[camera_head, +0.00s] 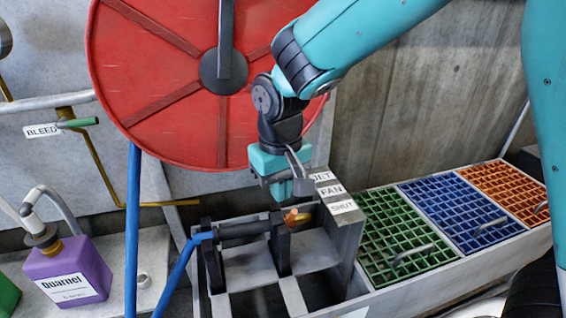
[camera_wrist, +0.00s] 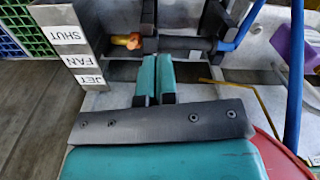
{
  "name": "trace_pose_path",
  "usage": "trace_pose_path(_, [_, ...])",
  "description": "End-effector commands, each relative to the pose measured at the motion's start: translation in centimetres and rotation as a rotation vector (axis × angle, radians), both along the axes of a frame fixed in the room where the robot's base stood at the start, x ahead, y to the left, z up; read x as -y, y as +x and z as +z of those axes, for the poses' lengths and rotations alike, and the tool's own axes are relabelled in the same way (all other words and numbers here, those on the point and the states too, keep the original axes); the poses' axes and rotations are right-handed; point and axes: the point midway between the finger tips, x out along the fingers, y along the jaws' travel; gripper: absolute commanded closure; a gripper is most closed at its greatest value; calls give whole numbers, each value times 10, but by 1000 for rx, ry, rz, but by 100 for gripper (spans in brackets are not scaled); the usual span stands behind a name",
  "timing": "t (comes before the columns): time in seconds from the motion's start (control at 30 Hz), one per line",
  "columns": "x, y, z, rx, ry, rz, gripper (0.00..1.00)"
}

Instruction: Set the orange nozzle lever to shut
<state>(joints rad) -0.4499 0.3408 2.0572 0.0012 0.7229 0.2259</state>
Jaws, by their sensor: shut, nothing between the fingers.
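The orange nozzle lever (camera_head: 297,217) is a small knob on the black nozzle (camera_head: 243,229) of the spray lance. It also shows in the wrist view (camera_wrist: 127,41), pointing toward the label plate (camera_head: 349,229) and level with the word SHUT. The plate reads JET, FAN and SHUT, and it also stands at left in the wrist view (camera_wrist: 82,17). My gripper (camera_head: 285,195) is shut and empty, just above and beside the lever. In the wrist view its fingertips (camera_wrist: 157,58) are close together, a little right of the lever; whether they touch the nozzle I cannot tell.
A red hose reel (camera_head: 140,80) stands behind my arm. Green, blue and orange grated bins (camera_head: 400,235) lie to the right. A purple Quarnel jug (camera_head: 65,270) and a green BLEED handle (camera_head: 78,123) are at left. A blue hose (camera_head: 182,275) runs to the lance.

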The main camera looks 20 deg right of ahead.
Motion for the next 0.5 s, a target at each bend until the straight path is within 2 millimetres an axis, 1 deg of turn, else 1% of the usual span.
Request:
trace_pose_path(0.03, [-7,15,23,-5,-43,-30,100])
trace_pose_path(0.1, [-13,35,26,5,-101,-84,100])
trace_pose_path(0.2, [-21,55,25,23,-173,-150,100])
trace_pose_path(0.3, [-27,68,21,42,-228,-199,100])
trace_pose_path(0.5, [-32,80,12,68,-288,-251,100])
